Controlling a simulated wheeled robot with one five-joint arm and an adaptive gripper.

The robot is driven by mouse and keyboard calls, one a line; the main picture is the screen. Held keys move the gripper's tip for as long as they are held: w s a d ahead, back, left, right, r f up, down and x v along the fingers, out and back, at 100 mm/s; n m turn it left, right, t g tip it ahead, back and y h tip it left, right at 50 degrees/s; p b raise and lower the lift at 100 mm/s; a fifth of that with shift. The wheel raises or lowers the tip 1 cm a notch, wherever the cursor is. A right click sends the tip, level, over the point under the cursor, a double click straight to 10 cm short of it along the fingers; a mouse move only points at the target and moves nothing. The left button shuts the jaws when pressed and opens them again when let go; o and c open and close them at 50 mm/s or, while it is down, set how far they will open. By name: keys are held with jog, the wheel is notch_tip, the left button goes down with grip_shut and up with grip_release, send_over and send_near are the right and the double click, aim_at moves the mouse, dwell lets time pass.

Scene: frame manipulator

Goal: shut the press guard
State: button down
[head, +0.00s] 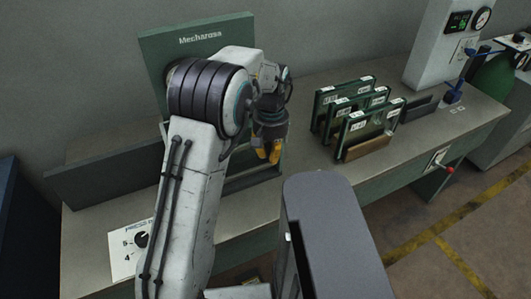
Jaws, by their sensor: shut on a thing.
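A green press panel marked "Mecharosa" (195,37) stands at the back of the bench, largely covered by my arm. A green frame with a pale edge, which looks like the press guard (246,180), shows low beside my arm. My gripper (268,153) has yellow fingertips, points down at this frame and is shut on it. The exact grip point is hidden by the fingers. Most of the guard is behind my arm, so I cannot tell how far open it stands.
Green-framed plates with white labels (358,122) stand upright on the bench (420,143) to the right. A dial plate (130,252) is at the front left. A grey box with a gauge (447,45) and a red-knobbed lever (449,169) are farther right.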

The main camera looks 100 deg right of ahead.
jog(key=shift+s+d, duration=0.15)
jog(key=c, duration=1.4)
grip_release()
jog(key=shift+s+f, duration=0.1)
jog(key=shift+s, duration=0.1)
jog(key=shift+o, duration=1)
jog(key=shift+w, duration=0.1)
notch_tip(320, 180, up, 12)
jog(key=shift+r, duration=0.1)
